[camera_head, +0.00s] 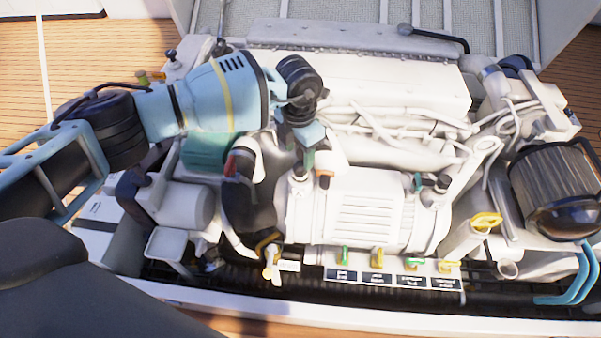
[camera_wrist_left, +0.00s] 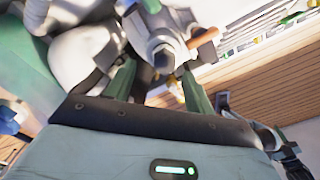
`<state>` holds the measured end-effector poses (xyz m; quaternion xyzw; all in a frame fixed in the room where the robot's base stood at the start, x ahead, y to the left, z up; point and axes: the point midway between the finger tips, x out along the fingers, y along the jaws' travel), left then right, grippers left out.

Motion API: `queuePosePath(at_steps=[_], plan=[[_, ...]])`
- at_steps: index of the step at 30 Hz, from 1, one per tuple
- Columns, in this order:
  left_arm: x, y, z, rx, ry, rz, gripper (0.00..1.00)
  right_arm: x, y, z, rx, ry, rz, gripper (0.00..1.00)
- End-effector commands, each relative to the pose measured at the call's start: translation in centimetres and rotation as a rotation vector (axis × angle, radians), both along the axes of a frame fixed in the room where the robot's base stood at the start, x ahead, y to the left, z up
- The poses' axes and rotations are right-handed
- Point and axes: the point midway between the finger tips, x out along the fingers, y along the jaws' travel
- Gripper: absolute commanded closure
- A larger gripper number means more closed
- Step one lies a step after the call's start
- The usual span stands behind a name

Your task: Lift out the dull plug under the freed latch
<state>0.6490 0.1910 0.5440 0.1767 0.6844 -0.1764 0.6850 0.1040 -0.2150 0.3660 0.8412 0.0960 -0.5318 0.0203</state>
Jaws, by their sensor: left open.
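My left gripper (camera_head: 308,160) reaches in from the left and points down over the left end of the white ribbed engine block. In the left wrist view its two green fingers (camera_wrist_left: 158,78) stand apart, with a grey metal fitting (camera_wrist_left: 165,50) and its copper-coloured pin (camera_wrist_left: 203,38) beyond them; I cannot tell whether they touch. I cannot pick out a dull plug or a freed latch with certainty. Along the front edge, small green and yellow handles (camera_head: 377,256) stand above dark labels (camera_head: 374,278). My right gripper is not in view.
The ribbed block (camera_head: 365,215) fills the middle. Hoses and pipes (camera_head: 400,125) crowd behind it. A dark filter canister (camera_head: 555,190) stands at right, and a yellow-handled cap (camera_head: 486,221) is nearby. A white tag (camera_head: 289,266) hangs front left.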

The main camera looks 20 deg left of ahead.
Motion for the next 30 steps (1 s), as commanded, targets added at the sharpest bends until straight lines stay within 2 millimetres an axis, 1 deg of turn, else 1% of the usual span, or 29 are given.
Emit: queuePosePath(at_steps=[6,9,11,14,19,20,30], plan=[[-0.5,-0.5,-2.7,0.000,0.004,-0.003,0.46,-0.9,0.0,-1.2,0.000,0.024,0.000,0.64],[-0.6,-0.6,-4.2,0.001,0.005,-0.001,0.46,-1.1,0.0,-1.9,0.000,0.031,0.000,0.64],[-0.5,-0.6,-4.8,0.001,0.004,-0.001,0.46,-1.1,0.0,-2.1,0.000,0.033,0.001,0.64],[-0.5,-0.6,-5.2,0.000,0.001,-0.001,0.46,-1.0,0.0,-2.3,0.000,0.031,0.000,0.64],[-0.5,-0.6,-5.1,0.000,0.000,-0.001,0.46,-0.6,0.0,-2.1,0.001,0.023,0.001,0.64],[-0.5,-0.6,-5.0,-0.001,0.000,-0.001,0.49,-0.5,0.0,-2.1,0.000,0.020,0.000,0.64],[-0.5,-0.6,-5.0,-0.001,0.000,-0.001,0.94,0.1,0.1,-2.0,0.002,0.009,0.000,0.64]])
